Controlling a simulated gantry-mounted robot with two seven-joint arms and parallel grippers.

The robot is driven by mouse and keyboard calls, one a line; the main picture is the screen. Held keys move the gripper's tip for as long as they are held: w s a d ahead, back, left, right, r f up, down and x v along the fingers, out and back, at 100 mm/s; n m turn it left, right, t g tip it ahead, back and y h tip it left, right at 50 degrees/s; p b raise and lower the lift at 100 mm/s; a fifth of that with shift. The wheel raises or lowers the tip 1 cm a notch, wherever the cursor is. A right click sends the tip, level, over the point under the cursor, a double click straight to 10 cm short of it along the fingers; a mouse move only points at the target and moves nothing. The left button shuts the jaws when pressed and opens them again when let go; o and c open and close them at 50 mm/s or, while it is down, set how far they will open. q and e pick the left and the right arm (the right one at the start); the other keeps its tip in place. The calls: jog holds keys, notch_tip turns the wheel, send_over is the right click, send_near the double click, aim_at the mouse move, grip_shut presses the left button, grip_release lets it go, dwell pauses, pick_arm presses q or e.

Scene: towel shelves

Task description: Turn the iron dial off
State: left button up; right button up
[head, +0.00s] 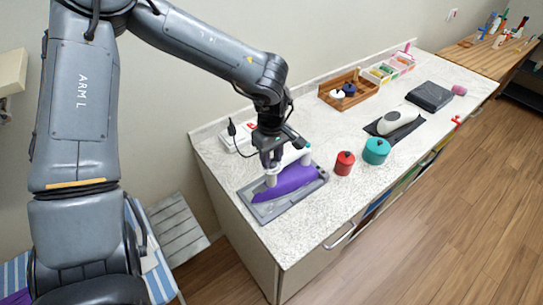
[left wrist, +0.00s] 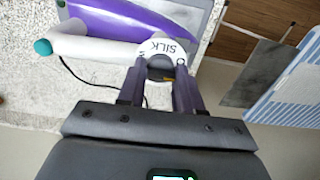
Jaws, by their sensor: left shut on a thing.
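A purple iron (head: 287,183) with a white handle lies on a grey rest (head: 262,212) at the near left corner of the white counter. In the left wrist view the iron's purple body (left wrist: 130,22) and white handle (left wrist: 95,47) show at the top. The white round dial (left wrist: 163,48), with the word SILK facing the camera, sits at the handle's end. My left gripper (head: 270,160) is at the iron's handle; in the wrist view its two fingers (left wrist: 161,75) are shut on the dial's sides. My right gripper is out of view.
A red canister (head: 344,163) and a teal canister (head: 376,151) stand right of the iron. A wooden tray (head: 350,95) is farther back. A dark cord (head: 236,142) runs behind the iron. A striped ironing board (head: 155,285) is left of the counter.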

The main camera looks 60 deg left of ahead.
aim_at(272, 159)
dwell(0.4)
pick_arm(q)
jog(key=o, duration=1.1)
jog(key=shift+c, duration=0.2)
jog(key=shift+r, duration=0.1)
notch_tip(272, 159, up, 11)
